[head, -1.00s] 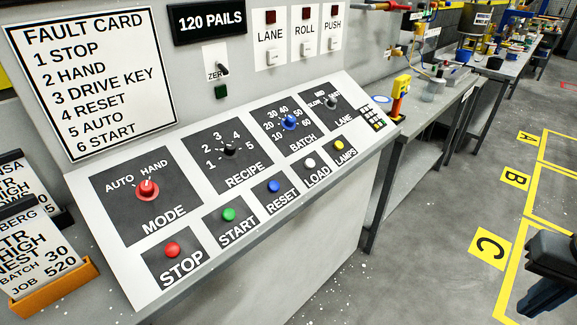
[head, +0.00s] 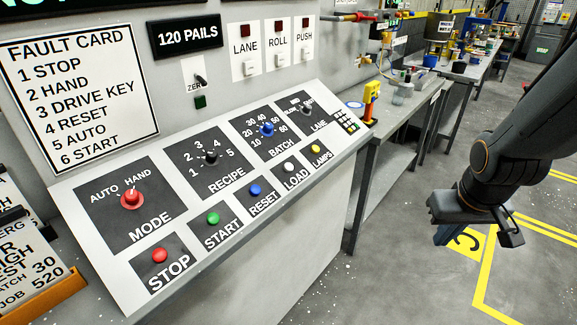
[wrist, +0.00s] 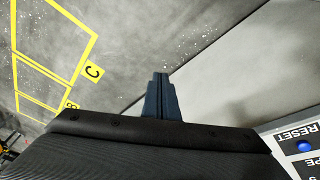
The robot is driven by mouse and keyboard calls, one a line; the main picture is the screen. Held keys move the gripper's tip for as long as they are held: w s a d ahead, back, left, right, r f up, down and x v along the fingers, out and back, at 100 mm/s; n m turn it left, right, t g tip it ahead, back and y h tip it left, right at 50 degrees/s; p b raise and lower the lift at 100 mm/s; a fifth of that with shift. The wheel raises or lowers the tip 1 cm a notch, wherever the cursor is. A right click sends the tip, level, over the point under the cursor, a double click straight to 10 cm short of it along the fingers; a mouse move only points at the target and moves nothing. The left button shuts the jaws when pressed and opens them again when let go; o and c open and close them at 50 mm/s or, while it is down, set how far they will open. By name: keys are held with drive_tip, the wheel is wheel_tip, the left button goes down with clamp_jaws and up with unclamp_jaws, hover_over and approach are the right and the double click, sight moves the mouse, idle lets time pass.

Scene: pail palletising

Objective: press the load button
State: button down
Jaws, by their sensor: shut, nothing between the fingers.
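The load button (head: 289,167) is a white round button on a dark plate labelled LOAD. It sits on the sloped console (head: 120,283), between the blue RESET button (head: 254,189) and the yellow LAMPS button (head: 315,149). My gripper (head: 441,236) hangs over the floor to the right of the console, apart from it. Its shut blue-grey fingers also show in the wrist view (wrist: 161,97), with nothing between them. The load button does not show in the wrist view; the RESET button (wrist: 304,146) shows at its lower right corner.
The green START button (head: 213,218), red STOP button (head: 159,255) and red MODE knob (head: 132,199) share the console. A yellow and orange device (head: 371,100) stands just beyond its right end. Open floor with yellow marked bays (head: 490,268) lies to the right.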

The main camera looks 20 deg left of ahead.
sight(289, 167)
drive_tip(key=w+a+r+n+t+y+p, duration=0.1)
drive_tip(key=w+a+r+n+t+y, duration=0.2)
drive_tip(key=w+a, duration=0.45)
drive_tip(key=w+a+n+t+y, duration=0.1)
drive_tip(key=w+a+n+t, duration=0.1)
drive_tip(key=w+a+n, duration=0.45)
drive_tip(key=a+r+n+y, duration=0.2)
drive_tip(key=a+n+y, duration=0.1)
drive_tip(key=a, duration=0.6)
drive_tip(key=w+a+r+n+y+p, duration=0.1)
drive_tip(key=a+r+n+y, duration=0.2)
drive_tip(key=a, duration=0.6)
drive_tip(key=shift+w+a+r+y, duration=0.2)
drive_tip(key=shift+a+y, duration=0.2)
drive_tip(key=shift+y, duration=0.7)
drive_tip(key=shift+f, duration=0.2)
drive_tip(key=shift+w+a+f+b, duration=0.3)
drive_tip(key=shift+a+f+b, duration=0.5)
drive_tip(key=shift+f, duration=0.45)
drive_tip(key=shift+w+a+f+b, duration=0.3)
drive_tip(key=shift+a+f+b, duration=0.25)
drive_tip(key=shift+f+b, duration=0.55)
drive_tip(key=shift+w+a+f+b, duration=0.3)
drive_tip(key=shift+a+f+b, duration=0.4)
drive_tip(key=shift+f, duration=0.65)
drive_tip(key=shift+f, duration=0.1)
drive_tip(key=shift+a+f+b, duration=0.15)
drive_tip(key=shift+f+b, duration=0.1)
drive_tip(key=shift+b, duration=0.15)
